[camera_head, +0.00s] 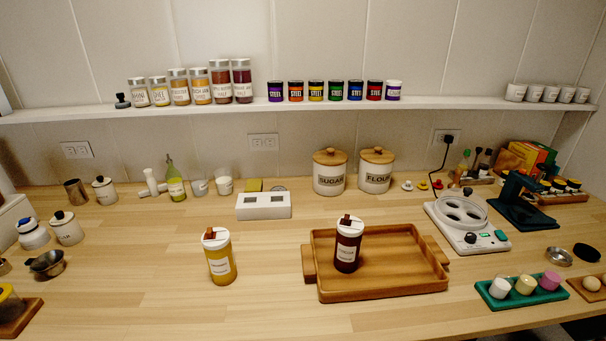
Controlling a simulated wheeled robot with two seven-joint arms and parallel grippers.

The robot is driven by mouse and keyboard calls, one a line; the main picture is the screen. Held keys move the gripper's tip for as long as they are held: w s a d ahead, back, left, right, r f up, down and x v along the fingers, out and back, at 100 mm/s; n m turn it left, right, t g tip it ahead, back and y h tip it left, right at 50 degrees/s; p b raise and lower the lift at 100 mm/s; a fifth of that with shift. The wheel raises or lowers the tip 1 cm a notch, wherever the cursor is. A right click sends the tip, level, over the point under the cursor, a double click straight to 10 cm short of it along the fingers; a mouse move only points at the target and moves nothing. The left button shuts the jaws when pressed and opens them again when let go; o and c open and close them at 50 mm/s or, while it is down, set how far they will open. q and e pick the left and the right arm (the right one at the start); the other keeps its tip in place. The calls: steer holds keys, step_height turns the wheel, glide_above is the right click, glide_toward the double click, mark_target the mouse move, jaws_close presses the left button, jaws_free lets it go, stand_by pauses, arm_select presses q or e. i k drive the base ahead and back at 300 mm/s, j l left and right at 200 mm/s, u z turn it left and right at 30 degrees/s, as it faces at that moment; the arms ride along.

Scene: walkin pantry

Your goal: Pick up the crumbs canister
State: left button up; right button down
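Two tall canisters with white lids and brown tops stand upright at the front middle. A yellow canister (221,260) stands on the bare counter, left of the tray. A dark red-brown canister (347,246) stands on the left part of a wooden tray (408,285). Both have white labels, too small to read surely, so I cannot tell which one is the crumbs canister. Neither of my grippers shows in this view.
Sugar (329,174) and flour (375,172) canisters stand at the back. A white box (263,206) sits behind the two canisters. A white appliance (466,229) and a green egg-cup tray (521,295) are right. Labelled jars line the shelf (250,109). The front-left counter is mostly clear.

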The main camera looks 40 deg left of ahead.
mark_target(218, 251)
steer(key=u, duration=1.9)
steer(key=k+j+z, duration=0.25)
steer(key=k+z, duration=0.2)
steer(key=k+j+z, duration=0.1)
steer(key=k+z, duration=0.3)
steer(key=k, duration=0.15)
